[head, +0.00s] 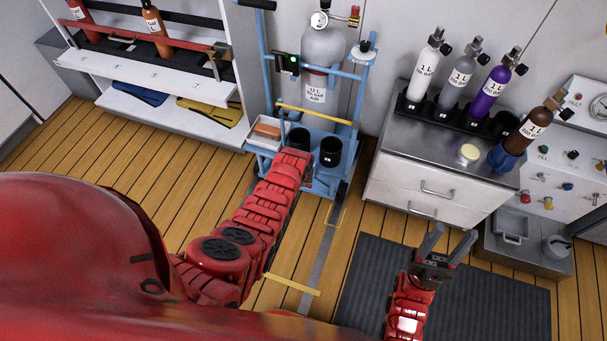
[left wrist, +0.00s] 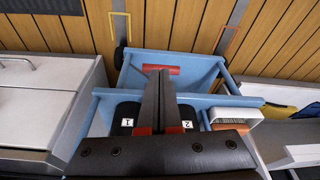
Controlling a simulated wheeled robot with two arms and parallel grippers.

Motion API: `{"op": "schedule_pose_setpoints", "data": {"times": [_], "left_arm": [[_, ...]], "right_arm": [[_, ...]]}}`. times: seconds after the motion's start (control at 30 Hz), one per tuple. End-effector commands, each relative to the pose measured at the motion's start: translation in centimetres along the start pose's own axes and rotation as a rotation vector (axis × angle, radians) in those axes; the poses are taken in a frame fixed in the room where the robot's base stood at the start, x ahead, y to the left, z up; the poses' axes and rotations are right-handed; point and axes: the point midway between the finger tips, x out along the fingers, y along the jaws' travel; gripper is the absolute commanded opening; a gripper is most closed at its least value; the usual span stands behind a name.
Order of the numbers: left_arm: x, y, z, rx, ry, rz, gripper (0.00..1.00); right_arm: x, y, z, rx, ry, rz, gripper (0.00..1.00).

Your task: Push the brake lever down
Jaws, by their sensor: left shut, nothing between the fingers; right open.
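The blue trolley (head: 325,182) stands against the back wall with a grey gas cylinder (head: 322,48) on it. In the left wrist view, a short red bar (left wrist: 172,70), which looks like the brake lever, lies across the blue trolley frame (left wrist: 200,62). My left gripper (left wrist: 158,73) is shut and empty, its fingertips overlapping the red bar in that view; I cannot tell whether they touch it. In the head view my left arm hides the bar and the fingertips. My right gripper (head: 450,241) is open and empty over the dark mat.
Two black cups (head: 329,152) marked 1 and 2 and an orange-and-white box (head: 267,130) sit on the trolley. A drawer cabinet (head: 440,185) with several bottles stands to the right. A shelf (head: 170,118) is at left. The dark mat (head: 500,300) is clear.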

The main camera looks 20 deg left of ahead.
Motion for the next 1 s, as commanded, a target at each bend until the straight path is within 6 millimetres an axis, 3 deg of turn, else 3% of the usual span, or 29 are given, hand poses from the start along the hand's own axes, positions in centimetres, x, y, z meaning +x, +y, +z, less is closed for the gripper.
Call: {"op": "schedule_pose_setpoints", "data": {"times": [0.47,1.0], "left_arm": [[-6.0,0.1,-0.2,0.001,0.007,0.001,0.00],[-14.6,0.1,-0.1,0.001,0.006,0.001,0.00]], "right_arm": [[1.2,0.1,-0.2,0.000,0.000,0.000,0.50],[1.6,0.1,-0.3,0.000,0.000,0.000,0.50]]}}
